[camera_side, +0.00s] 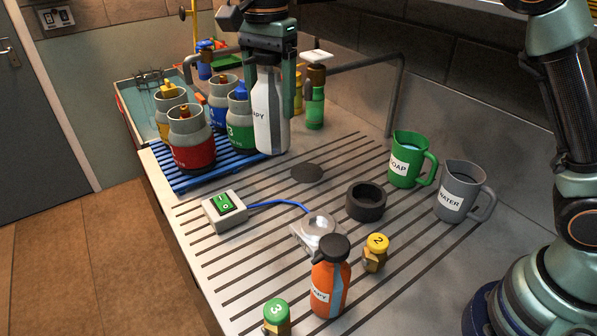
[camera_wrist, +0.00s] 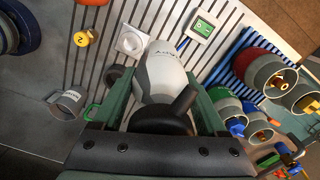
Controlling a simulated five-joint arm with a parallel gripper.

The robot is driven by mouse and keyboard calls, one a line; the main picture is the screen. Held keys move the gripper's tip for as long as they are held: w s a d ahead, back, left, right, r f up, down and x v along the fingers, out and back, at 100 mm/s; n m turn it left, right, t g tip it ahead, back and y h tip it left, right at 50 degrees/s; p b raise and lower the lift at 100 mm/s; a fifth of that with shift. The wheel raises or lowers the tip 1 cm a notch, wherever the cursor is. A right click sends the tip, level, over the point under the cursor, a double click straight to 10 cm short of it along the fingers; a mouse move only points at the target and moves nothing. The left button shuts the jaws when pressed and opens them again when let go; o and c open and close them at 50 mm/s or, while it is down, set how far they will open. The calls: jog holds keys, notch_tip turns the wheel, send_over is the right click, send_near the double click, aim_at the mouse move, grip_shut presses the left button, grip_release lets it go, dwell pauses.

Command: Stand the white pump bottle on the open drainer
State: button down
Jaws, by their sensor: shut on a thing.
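The white pump bottle (camera_side: 268,118) is upright between the fingers of my gripper (camera_side: 270,72), which is shut on its upper part. In the wrist view the bottle's white body (camera_wrist: 160,75) and black pump top (camera_wrist: 178,113) show between the green fingers. Its base is beside the right edge of a blue slatted rack (camera_side: 185,183); I cannot tell whether it touches the surface below. The grooved steel drainer board (camera_side: 250,272) has bare ribbed areas in front and to the right of the bottle.
Several labelled pots, including a red one (camera_side: 192,150), crowd the rack. A green bottle (camera_side: 315,108) stands behind right. A switch box (camera_side: 224,211), black ring (camera_side: 366,202), green jug (camera_side: 405,165), grey jug (camera_side: 458,195) and orange bottle (camera_side: 330,285) stand on the board.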

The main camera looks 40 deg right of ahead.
jog(key=s+a+f, duration=0.1)
jog(key=a, duration=0.9)
notch_tip(320, 180, down, 20)
jog(key=shift+a, duration=0.25)
jog(key=shift+f, duration=0.1)
grip_release()
jog(key=shift+s+f, duration=0.1)
